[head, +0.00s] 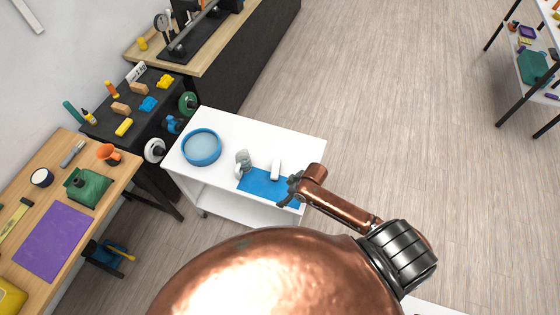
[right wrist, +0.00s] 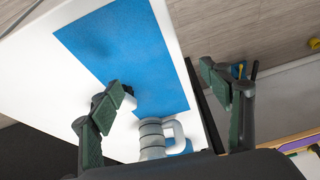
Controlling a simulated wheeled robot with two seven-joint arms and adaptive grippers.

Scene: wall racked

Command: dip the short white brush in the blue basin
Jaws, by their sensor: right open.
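The blue basin (head: 202,147) is round and stands on the left part of the white cart top. A short white object (head: 276,168), which looks like the brush, is at the upper edge of a blue mat (head: 258,184); its bristles cannot be made out. My right gripper (head: 291,189) is above the mat's right part, just below and right of the white object. In the right wrist view its fingers (right wrist: 170,98) are spread, with nothing held between them. My left gripper does not show.
A grey object with a loop handle (head: 242,160) stands at the mat's left end; it also shows in the right wrist view (right wrist: 153,139). The floor right of the cart is clear.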

